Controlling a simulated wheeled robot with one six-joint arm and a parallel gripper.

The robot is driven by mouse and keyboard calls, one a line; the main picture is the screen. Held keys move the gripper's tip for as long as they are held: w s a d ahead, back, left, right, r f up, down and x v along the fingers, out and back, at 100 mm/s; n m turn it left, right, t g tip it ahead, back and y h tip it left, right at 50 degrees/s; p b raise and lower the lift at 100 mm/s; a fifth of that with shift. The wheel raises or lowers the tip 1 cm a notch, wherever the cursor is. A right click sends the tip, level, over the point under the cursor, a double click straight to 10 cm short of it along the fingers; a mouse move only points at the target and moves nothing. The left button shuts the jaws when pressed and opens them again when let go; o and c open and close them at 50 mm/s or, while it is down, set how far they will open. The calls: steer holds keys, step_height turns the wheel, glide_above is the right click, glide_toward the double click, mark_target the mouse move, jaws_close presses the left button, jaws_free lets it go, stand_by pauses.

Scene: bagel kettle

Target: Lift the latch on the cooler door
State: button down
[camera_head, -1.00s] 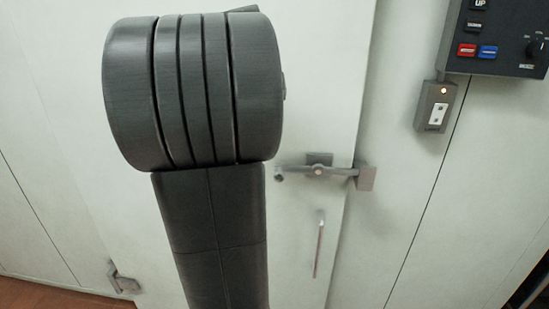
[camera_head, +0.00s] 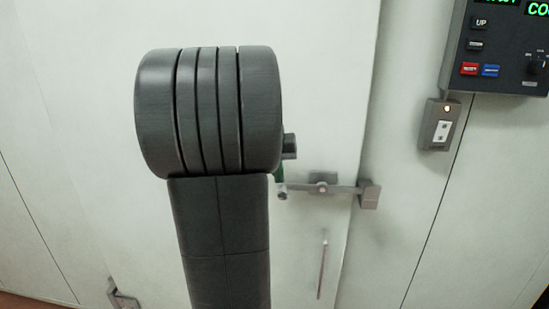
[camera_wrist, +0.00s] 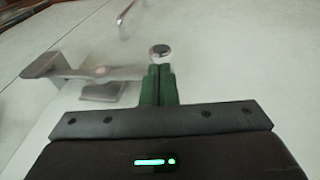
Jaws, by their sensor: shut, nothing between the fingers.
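The cooler door (camera_head: 320,100) is a pale panel and looks closed. Its latch (camera_head: 340,189) is a grey bar lying roughly level across the door's right edge, with its right end in a bracket (camera_head: 369,194). The latch also shows in the wrist view (camera_wrist: 115,74), with its round knob (camera_wrist: 160,52) just beyond my fingertips. My gripper (camera_wrist: 159,70) has green fingers pressed together with nothing between them. In the head view a bit of green finger shows just above the latch's left end; my arm hides the rest. I cannot tell whether the fingers touch the knob.
A thin vertical door handle (camera_head: 322,270) is below the latch. A dark control panel (camera_head: 500,45) and a small switch box (camera_head: 439,124) are on the wall to the right. A hinge-like bracket (camera_head: 122,297) is low on the left.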

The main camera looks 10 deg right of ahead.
mark_target(280, 194)
steer(key=shift+x, duration=1.6)
steer(key=shift+a+f, duration=0.1)
steer(key=shift+f, duration=0.05)
steer(key=shift+a+f+h+b, duration=0.3)
steer(key=shift+f+h+b, duration=0.4)
steer(key=shift+f+b, duration=0.1)
step_height(280, 194, down, 9)
steer(key=d+g+h+b, duration=0.1)
steer(key=g+h+b, duration=0.1)
steer(key=h+b, duration=0.5)
steer(key=shift+s+d+n+b, duration=0.2)
steer(key=shift+n+b, duration=0.2)
steer(key=shift+b, duration=0.5)
steer(key=shift+f, duration=0.1)
